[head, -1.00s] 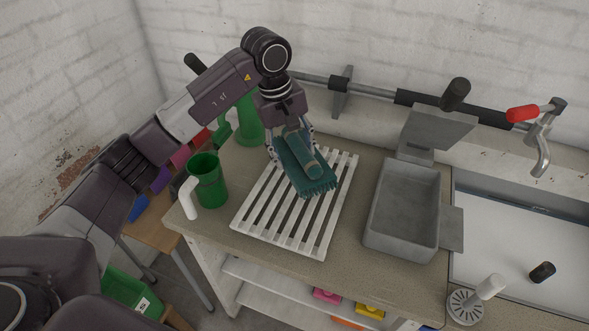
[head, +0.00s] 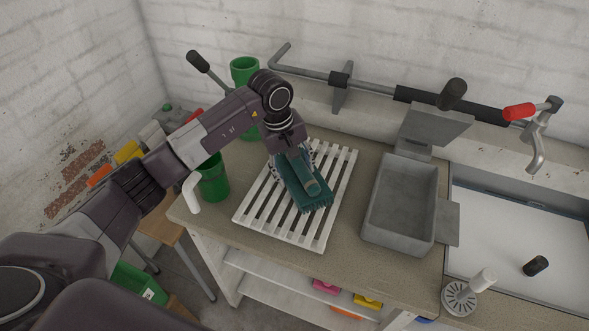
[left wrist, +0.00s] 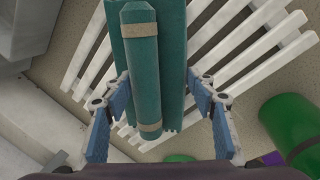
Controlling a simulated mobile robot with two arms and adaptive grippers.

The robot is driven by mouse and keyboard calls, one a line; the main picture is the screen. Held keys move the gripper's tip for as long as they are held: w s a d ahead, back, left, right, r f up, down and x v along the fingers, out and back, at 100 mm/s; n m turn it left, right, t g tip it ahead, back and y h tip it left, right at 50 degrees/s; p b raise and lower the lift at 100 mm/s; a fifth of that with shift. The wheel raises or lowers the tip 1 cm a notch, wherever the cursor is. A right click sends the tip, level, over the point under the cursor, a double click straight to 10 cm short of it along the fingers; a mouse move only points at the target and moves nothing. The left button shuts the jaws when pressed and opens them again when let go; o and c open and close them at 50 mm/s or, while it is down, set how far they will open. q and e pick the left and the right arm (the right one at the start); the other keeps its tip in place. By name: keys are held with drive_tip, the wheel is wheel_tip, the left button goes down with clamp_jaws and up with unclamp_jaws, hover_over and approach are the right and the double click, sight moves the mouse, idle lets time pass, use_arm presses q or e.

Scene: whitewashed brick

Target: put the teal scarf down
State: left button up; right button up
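The teal scarf (head: 303,189), folded with a fringed end and with a banded teal roll on its upper face, is over the white slatted rack (head: 338,201). My left gripper (head: 293,163) comes down from above at its far end. My right gripper is not in view.
A green mug (head: 214,182) with a white handle stands close left of the rack, and a taller green vessel (head: 245,72) behind. A narrow strip of bare counter lies between rack and basin.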

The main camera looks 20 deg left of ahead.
use_arm(q)
drive_tip(key=o, duration=0.4)
drive_tip(key=shift+c, duration=0.2)
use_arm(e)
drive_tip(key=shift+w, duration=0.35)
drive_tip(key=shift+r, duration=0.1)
use_arm(q)
drive_tip(key=shift+r, duration=0.25)
drive_tip(key=b+v, duration=0.3)
drive_tip(key=v, duration=0.8)
drive_tip(key=shift+r, duration=0.35)
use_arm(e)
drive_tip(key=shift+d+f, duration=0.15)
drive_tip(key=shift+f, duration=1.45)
use_arm(q)
drive_tip(key=shift+s+f, duration=0.1)
drive_tip(key=shift+s, duration=0.05)
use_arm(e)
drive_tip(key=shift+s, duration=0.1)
